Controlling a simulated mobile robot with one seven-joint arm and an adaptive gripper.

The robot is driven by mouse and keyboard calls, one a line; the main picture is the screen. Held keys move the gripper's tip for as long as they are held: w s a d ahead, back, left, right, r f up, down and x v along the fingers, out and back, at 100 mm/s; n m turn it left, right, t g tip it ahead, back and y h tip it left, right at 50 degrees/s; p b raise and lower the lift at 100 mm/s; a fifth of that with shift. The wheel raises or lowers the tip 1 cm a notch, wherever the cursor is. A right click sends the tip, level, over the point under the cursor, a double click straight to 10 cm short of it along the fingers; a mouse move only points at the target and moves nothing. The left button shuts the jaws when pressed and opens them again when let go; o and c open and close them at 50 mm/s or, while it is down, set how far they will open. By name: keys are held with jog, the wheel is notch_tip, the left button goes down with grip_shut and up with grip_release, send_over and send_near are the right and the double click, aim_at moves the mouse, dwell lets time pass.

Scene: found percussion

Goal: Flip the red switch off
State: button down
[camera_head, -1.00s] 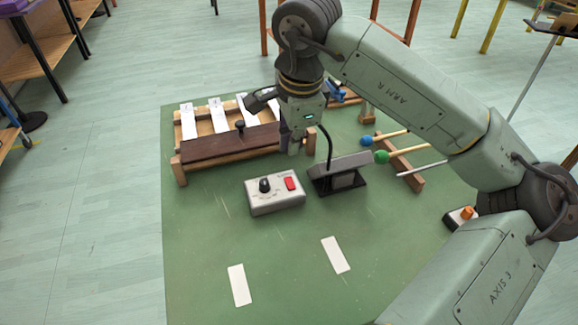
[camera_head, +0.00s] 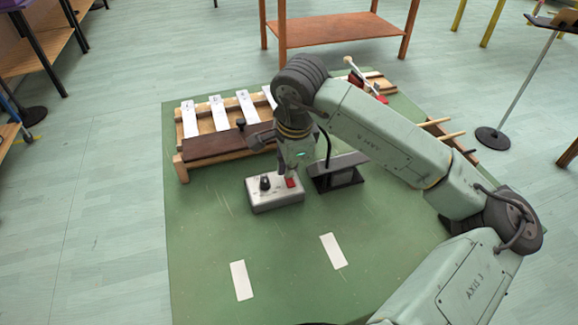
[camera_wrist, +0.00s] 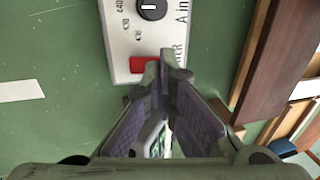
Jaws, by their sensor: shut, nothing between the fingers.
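The red switch (camera_head: 291,183) is on the right part of the top of a light grey control box (camera_head: 262,198), which stands on the green mat. My gripper (camera_head: 282,172) is over the right side of the box, pointing down, with its tip right beside the switch. In the wrist view the shut fingers (camera_wrist: 165,66) lie just right of the red switch (camera_wrist: 142,64) and partly cover the box face. I cannot tell whether the fingertips touch the switch. Which way the switch is tilted is too small to tell.
A black knob (camera_head: 265,183) sits left of the switch on the box. A wooden xylophone (camera_head: 215,143) with white bars is behind the box. A black-based stand with a grey block (camera_head: 343,165) is close on the right. The mat in front (camera_head: 270,240) is mostly clear.

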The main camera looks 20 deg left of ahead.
jog(key=shift+w+f+b, duration=0.15)
jog(key=shift+f+b, duration=0.5)
jog(key=shift+b, duration=0.6)
jog(key=shift+a+r, duration=0.1)
jog(key=shift+r, duration=0.2)
jog(key=shift+s+d+r, duration=0.1)
jog(key=shift+s+d, duration=0.35)
jog(key=shift+s, duration=0.2)
jog(key=v, duration=1.4)
jog(key=shift+b, duration=0.35)
